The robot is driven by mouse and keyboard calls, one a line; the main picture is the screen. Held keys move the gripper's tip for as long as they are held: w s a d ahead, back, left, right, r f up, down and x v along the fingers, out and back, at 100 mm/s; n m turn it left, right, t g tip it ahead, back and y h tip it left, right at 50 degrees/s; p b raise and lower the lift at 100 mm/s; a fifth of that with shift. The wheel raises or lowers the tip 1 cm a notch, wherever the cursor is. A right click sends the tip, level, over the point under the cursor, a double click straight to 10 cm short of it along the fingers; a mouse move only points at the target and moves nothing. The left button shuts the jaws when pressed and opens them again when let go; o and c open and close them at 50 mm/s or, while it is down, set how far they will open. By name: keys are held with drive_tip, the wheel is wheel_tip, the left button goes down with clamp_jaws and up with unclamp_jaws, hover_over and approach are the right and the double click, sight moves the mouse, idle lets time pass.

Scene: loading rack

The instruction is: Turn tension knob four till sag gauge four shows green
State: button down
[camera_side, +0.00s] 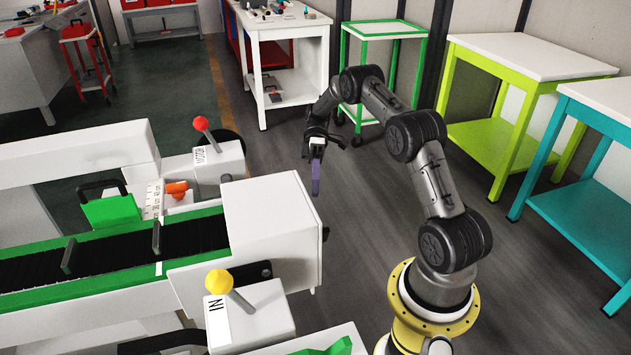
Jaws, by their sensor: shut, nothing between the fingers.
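My gripper (316,178) hangs in the air at the centre, right of the white machine, pointing down. It is shut, with a narrow purple part at its lower end and nothing seen held. It is apart from the machine. I cannot make out a tension knob or a sag gauge marked four. A red ball-topped lever (201,124) stands on a white box at the machine's far side. A yellow ball-topped lever (219,282) stands on a box marked IN at the near side. An orange handle (176,188) sits beside a white marked scale (153,200).
The machine's green-edged conveyor (110,277) runs to the left, with a green block (111,209) at its far edge. A white table (292,24), a green-framed table (385,28), a lime table (533,57) and a teal table (600,97) stand behind. The floor below my gripper is clear.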

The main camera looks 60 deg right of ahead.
drive_tip(key=s+a+r+m+t+h, duration=0.1)
drive_tip(key=a+r+m+h, duration=0.2)
drive_tip(key=m, duration=0.8)
drive_tip(key=s+a+r+m+t+h, duration=0.1)
drive_tip(key=a+r+m+h, duration=0.3)
drive_tip(key=m, duration=0.7)
drive_tip(key=s+r+m+t+h, duration=0.15)
drive_tip(key=r+m, duration=0.35)
drive_tip(key=m, duration=0.7)
drive_tip(key=s+a+x, duration=0.1)
drive_tip(key=s+x, duration=0.1)
drive_tip(key=x, duration=1)
drive_tip(key=shift+a+r+h, duration=0.35)
drive_tip(key=shift+a+h, duration=0.05)
drive_tip(key=shift+h, duration=0.05)
